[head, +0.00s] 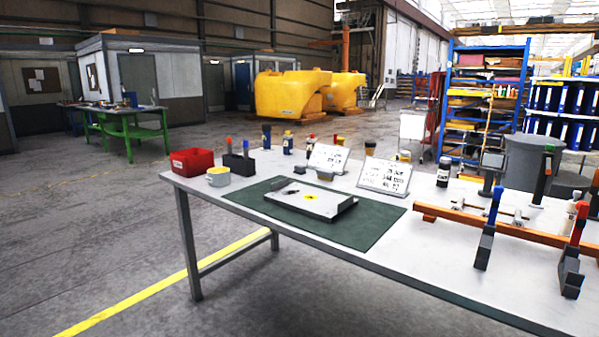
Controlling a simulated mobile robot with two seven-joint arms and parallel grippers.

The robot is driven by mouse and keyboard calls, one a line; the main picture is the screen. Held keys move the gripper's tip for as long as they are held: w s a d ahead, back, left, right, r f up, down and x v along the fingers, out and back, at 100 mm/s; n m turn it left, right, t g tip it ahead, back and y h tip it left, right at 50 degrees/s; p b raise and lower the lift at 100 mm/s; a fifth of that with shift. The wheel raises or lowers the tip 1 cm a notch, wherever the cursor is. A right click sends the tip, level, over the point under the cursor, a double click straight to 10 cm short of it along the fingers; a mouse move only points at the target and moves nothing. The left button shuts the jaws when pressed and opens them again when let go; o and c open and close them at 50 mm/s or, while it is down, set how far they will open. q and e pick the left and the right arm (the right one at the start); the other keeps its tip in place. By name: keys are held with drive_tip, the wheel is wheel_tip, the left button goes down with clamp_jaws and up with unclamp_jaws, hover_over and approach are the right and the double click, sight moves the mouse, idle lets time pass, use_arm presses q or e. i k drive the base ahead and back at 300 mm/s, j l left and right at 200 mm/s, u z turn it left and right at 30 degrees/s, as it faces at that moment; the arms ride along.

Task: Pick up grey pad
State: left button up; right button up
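No object stands out clearly as the grey pad in the head view. A flat light-grey plate or tray (325,208) with a raised right edge lies on a dark green mat (372,221) on the table. On it are a small yellow piece (310,197) and a small dark piece (290,192), too small to make out. A small dark grey block (300,169) sits behind the mat; I cannot tell whether it is the pad. Neither of my grippers is in view.
The table's front strip is clear. Floor is open at left.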

sight(300, 170)
drive_tip(key=i+j, duration=0.2)
drive_tip(key=j, duration=0.2)
drive_tip(key=i+j, duration=0.2)
drive_tip(key=j, duration=0.15)
drive_tip(key=i+j, duration=0.2)
drive_tip(key=j, duration=0.2)
drive_tip(key=i+j, duration=0.2)
drive_tip(key=j, duration=0.15)
drive_tip(key=i+j, duration=0.25)
drive_tip(key=j, duration=0.15)
drive_tip(key=i+j, duration=0.2)
drive_tip(key=j, duration=0.15)
